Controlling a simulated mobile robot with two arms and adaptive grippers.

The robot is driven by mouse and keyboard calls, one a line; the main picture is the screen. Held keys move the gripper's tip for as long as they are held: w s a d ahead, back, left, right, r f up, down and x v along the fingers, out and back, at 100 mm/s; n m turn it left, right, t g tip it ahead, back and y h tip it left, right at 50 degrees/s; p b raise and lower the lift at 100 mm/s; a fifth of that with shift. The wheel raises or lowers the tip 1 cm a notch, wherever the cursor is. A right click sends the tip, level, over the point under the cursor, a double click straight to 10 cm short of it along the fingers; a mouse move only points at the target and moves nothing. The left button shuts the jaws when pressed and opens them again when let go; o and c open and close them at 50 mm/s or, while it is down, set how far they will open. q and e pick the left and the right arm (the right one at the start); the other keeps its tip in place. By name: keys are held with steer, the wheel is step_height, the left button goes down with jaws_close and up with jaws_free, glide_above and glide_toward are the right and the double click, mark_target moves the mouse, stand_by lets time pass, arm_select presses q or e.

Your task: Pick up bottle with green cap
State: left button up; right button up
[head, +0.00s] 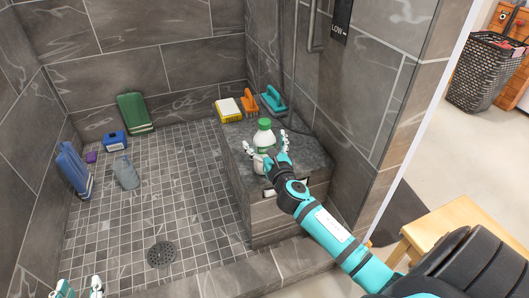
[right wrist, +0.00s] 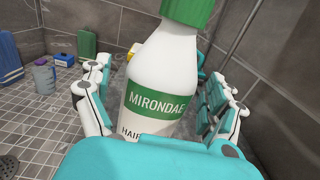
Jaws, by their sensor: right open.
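A white bottle with a green cap (head: 264,136) stands upright on the grey shower bench (head: 300,175). In the right wrist view the bottle (right wrist: 160,75) fills the middle, with a green label band reading MIRONDAE. My right gripper (head: 270,145) is open, with its fingers on both sides of the bottle. In the right wrist view the fingers (right wrist: 160,105) stand apart to the left and right of it, and I cannot tell whether they touch it. My left gripper (head: 80,290) shows only its tips at the bottom left edge of the head view; its opening is unclear.
On the bench behind the bottle are a yellow-and-white item (head: 229,110), an orange brush (head: 247,101) and a teal brush (head: 273,100). On the tiled floor are a grey jug (head: 126,173), a blue container (head: 115,141) and a green item (head: 134,112). A wooden stool (head: 440,225) stands right.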

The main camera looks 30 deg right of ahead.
steer(key=shift+w, duration=0.2)
steer(key=c, duration=1.6)
steer(key=shift+o, duration=0.2)
steer(key=shift+r, duration=0.1)
